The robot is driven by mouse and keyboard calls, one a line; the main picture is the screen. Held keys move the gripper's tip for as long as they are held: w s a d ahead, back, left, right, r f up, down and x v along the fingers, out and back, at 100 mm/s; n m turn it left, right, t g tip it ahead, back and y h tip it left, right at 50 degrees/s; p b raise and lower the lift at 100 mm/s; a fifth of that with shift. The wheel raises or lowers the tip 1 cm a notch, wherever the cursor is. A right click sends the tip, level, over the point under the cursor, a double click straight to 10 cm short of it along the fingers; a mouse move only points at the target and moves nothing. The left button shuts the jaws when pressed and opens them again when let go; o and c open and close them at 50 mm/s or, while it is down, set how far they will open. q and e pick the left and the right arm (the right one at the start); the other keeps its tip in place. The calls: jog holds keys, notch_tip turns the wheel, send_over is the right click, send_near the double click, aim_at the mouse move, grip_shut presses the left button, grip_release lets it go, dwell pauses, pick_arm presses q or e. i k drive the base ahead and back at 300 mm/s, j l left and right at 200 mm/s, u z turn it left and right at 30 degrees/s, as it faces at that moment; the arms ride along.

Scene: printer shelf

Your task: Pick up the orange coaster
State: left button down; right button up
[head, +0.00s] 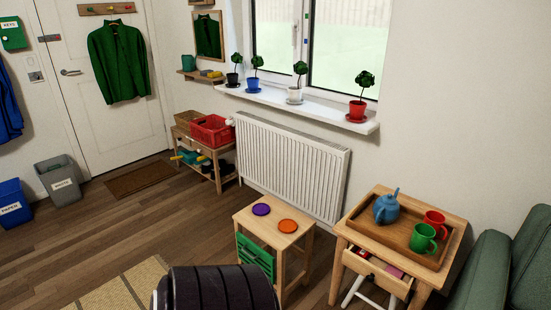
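The orange coaster (288,226) is a flat round disc lying on the top of a small wooden stool (273,242), towards its right side. A purple coaster (261,209) lies on the same stool top, to the left of the orange one and a little farther back. The two coasters are apart. Nothing covers the orange coaster. Neither of my grippers shows in the head view.
A dark rounded shape, seemingly part of me, fills the bottom centre. Right of the stool, a wooden table (427,285) bears a tray (440,262) with a blue teapot (386,208) and red and green mugs (423,239). Its drawer is open. A radiator (290,168) stands behind.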

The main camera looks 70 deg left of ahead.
aim_at(285, 226)
jog(key=u, duration=2.2)
